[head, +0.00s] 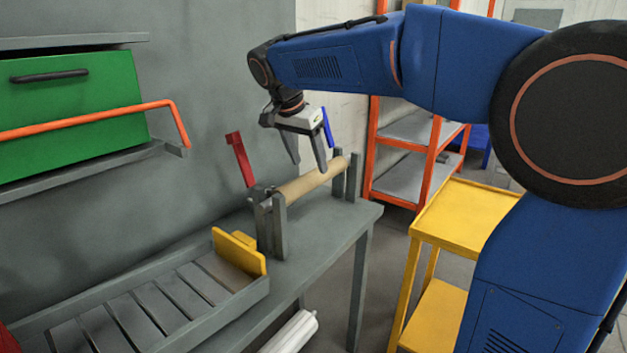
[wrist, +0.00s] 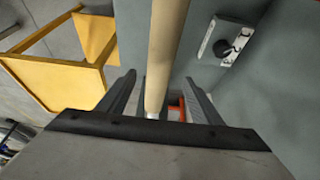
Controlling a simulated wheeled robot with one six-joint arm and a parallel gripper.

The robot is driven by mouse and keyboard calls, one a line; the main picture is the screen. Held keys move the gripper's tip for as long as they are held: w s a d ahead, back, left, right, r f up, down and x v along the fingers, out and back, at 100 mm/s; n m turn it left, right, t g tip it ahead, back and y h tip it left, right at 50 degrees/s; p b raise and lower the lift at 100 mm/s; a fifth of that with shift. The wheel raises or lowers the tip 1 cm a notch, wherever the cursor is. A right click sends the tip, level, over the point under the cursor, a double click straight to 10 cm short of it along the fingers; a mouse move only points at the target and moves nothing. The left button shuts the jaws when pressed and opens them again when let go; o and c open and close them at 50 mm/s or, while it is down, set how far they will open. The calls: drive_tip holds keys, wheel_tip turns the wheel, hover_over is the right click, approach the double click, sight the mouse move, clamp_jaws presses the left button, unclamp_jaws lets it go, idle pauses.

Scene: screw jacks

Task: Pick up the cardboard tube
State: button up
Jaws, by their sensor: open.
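The cardboard tube (head: 312,180) is a tan cylinder lying on grey upright supports on the grey bench. In the wrist view the tube (wrist: 167,45) runs from the top edge down between my fingers, and its lower end shows near the gripper body. My gripper (head: 309,168) is open, pointing down just above the tube's middle to right part. In the wrist view my gripper's fingers (wrist: 164,85) stand on either side of the tube with gaps to it. I cannot tell whether the fingertips reach below the tube's top.
Grey support posts (head: 270,225) flank the tube, with a red lever (head: 240,160) behind. A slatted tray (head: 150,305) with a yellow end plate (head: 238,250) sits front left. A yellow cart (head: 465,215) and an orange-framed shelf (head: 425,125) stand right of the bench (head: 335,225).

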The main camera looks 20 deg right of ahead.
sight(312, 172)
drive_tip(key=shift+x, duration=2.35)
drive_tip(key=shift+s+a, duration=0.1)
drive_tip(key=shift+s, duration=0.05)
drive_tip(key=shift+c, duration=0.3)
clamp_jaws()
